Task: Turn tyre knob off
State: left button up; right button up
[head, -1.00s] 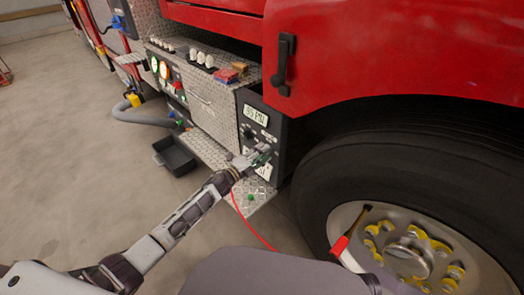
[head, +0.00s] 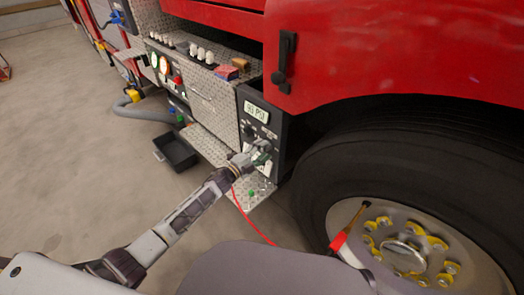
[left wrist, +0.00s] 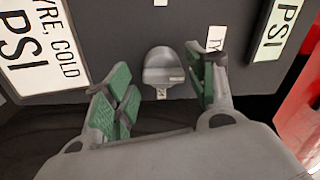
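The tyre panel (head: 283,127) is a dark box on the truck's side, left of the front wheel, with a lit PSI display (head: 257,112). In the left wrist view a grey rounded knob (left wrist: 163,66) stands out from the dark panel. My left gripper (head: 259,156) is at the lower part of the panel. In the left wrist view its green-padded fingers (left wrist: 160,88) are spread apart, one on each side of the knob, with visible gaps and nothing held. In the head view the gripper hides the knob. My right gripper is out of view.
A label reading "TYRE, COLD PSI" (left wrist: 42,45) is left of the knob. A red line (head: 250,222) hangs below the panel. A black tray (head: 178,152) lies on open floor.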

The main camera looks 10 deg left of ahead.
pick_arm(q)
jog(key=shift+r, duration=0.1)
dwell(0.3)
jog(key=v, duration=1.2)
dwell(0.5)
dwell(0.6)
